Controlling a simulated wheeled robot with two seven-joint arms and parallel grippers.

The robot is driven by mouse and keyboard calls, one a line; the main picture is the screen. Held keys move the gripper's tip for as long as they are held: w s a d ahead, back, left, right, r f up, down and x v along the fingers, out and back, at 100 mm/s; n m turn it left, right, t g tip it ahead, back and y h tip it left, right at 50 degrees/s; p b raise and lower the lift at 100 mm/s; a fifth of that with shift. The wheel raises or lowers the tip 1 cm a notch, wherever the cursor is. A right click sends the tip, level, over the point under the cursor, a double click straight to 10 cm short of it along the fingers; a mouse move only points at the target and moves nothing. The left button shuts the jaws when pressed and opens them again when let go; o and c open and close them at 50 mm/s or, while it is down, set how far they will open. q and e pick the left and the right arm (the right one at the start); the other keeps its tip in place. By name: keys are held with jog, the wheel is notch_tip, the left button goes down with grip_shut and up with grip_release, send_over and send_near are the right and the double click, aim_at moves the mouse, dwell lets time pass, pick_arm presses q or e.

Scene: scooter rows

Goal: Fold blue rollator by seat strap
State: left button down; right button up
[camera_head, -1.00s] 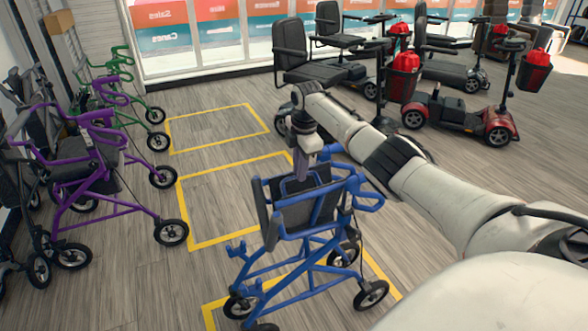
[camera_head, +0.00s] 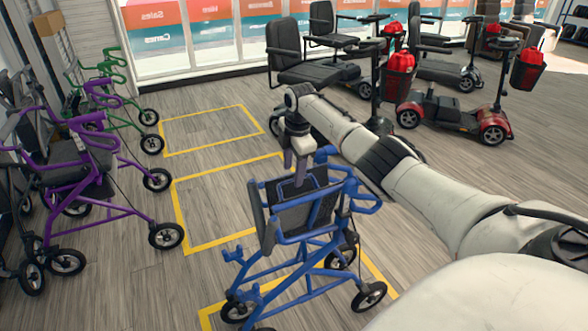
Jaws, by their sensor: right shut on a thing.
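The blue rollator (camera_head: 300,240) stands upright on its wheels in the lower middle of the head view. Its blue frame is still spread. Its dark seat (camera_head: 300,212) hangs between the side frames. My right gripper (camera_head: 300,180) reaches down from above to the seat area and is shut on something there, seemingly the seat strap. The strap itself is too small and too covered by the fingers to make out. My left gripper is not in view.
Yellow floor outlines (camera_head: 215,245) mark bays around and behind the rollator. Purple rollators (camera_head: 85,180) and a green rollator (camera_head: 100,85) stand along the left. Mobility scooters (camera_head: 450,110) stand at the back right. The floor between the rows is clear.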

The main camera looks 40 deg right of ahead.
jog(key=shift+w+r, duration=0.35)
jog(key=shift+w, duration=0.05)
notch_tip(320, 180, up, 10)
jog(key=s, duration=0.2)
jog(key=shift+s+a+f+p, duration=0.25)
jog(key=shift+a+p, duration=0.05)
jog(key=shift+p, duration=0.05)
